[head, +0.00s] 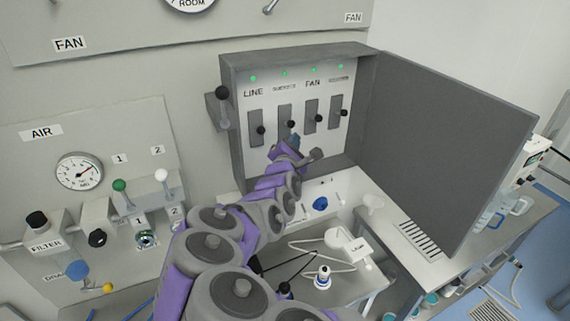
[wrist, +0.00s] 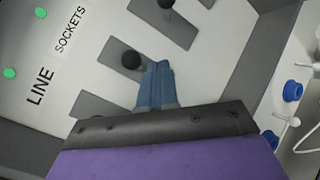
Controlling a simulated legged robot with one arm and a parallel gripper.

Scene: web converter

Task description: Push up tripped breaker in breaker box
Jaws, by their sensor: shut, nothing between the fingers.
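The breaker box (head: 237,140) is open on the wall in the head view. It has several breaker slots in a row under labels, including LINE, SOCKETS and FAN. Each black knob sits around the middle of its slot: LINE (head: 261,130), SOCKETS (head: 292,124), FAN (head: 318,118) and the rightmost (head: 343,113). The indicator lights above all glow green. My gripper (head: 295,140) is shut and empty, just below the SOCKETS knob. In the wrist view, its blue fingertips (wrist: 157,66) are beside the SOCKETS knob (wrist: 132,60); I cannot tell whether they touch.
The box door (head: 445,140) stands open to the right. A lever (head: 222,93) sticks out on the box's left side. An air panel with a gauge (head: 79,172) is at left.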

